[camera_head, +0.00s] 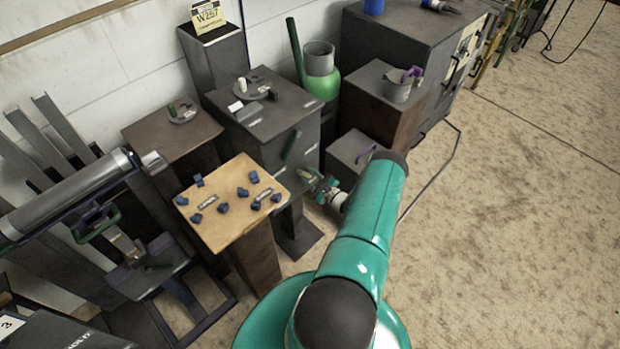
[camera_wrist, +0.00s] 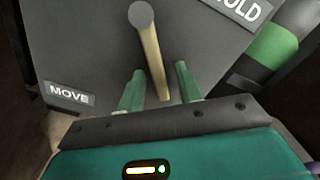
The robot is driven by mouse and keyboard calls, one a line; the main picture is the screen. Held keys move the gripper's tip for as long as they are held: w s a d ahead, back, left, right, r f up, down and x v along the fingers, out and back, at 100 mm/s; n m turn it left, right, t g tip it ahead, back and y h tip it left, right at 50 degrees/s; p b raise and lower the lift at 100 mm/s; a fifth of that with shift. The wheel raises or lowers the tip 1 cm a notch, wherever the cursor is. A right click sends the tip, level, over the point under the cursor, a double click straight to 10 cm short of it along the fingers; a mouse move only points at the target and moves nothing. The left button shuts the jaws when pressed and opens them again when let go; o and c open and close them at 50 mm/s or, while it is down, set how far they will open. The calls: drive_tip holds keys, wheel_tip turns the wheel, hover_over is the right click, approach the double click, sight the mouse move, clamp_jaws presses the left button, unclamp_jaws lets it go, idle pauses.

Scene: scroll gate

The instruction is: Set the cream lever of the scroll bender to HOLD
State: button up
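In the wrist view the cream lever (camera_wrist: 153,55) has a grey round end at the top, and its pale bar runs down between my two green fingers. My gripper (camera_wrist: 160,78) is open, with a finger on each side of the bar; I cannot tell whether either touches it. The MOVE label (camera_wrist: 69,95) is at left and the HOLD label (camera_wrist: 238,8) at upper right, partly cut off. The lever stands between them. In the head view my gripper (camera_head: 318,186) is low beside the dark scroll bender cabinet (camera_head: 265,125); the cream lever cannot be made out clearly there.
A wooden-topped stand (camera_head: 232,215) with several blue pieces stands just left of my gripper. A green cylinder (camera_head: 323,82) is behind, and a low dark box (camera_head: 350,155) and a taller box (camera_head: 375,110) are behind right. The floor (camera_head: 500,220) at right is clear.

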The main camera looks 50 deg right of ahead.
drive_tip(key=s+a, duration=0.1)
drive_tip(key=s, duration=1.2)
drive_tip(key=shift+s+a, duration=0.3)
drive_tip(key=shift+s, duration=0.05)
